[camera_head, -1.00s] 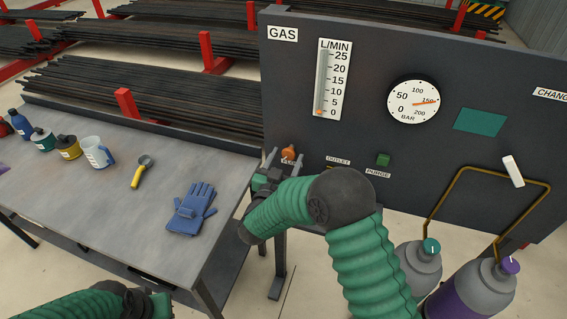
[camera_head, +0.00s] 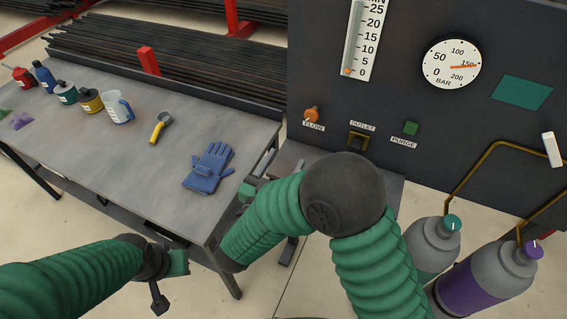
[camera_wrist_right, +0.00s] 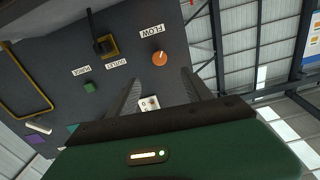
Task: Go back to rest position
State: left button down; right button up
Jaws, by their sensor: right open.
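My right gripper (camera_head: 262,177) is low over the right edge of the workbench, left of and below the panel's controls, partly hidden by my own green arm. In the right wrist view its two fingers (camera_wrist_right: 165,92) are apart with nothing between them. The panel shows beyond them with the orange FLOW knob (camera_wrist_right: 160,58), clear of the fingers. The knob also shows in the head view (camera_head: 311,115). My left gripper (camera_head: 168,272) is at the lower left, in front of the bench; its jaws are not clear enough to read.
The grey workbench (camera_head: 150,165) holds blue gloves (camera_head: 210,168), a yellow-handled tool (camera_head: 160,127), a clear jug (camera_head: 117,107) and several cans and bottles. The gas panel (camera_head: 450,110) stands right, with gas cylinders (camera_head: 485,280) below. Bare floor lies in front of the bench.

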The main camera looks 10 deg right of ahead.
jog(key=w+f+n+g+y, duration=0.1)
jog(key=w+f+n+y, duration=0.3)
jog(key=y, duration=0.4)
jog(key=s+d+f+n+g, duration=0.1)
jog(key=s+d+f+g, duration=0.2)
jog(key=s, duration=0.4)
jog(key=s+d+f+n+g+y, duration=0.1)
jog(key=s+d+f+g, duration=0.1)
jog(key=s+d+g, duration=0.2)
jog(key=s+d+f+n+g+y, duration=0.1)
jog(key=s+d+f+g, duration=0.2)
jog(key=s, duration=0.7)
jog(key=shift+d+f+n+g, duration=0.3)
jog(key=shift+d+g, duration=0.25)
jog(key=shift+g, duration=0.15)
jog(key=shift+a, duration=0.15)
jog(key=shift+c, duration=1.4)
grip_shut()
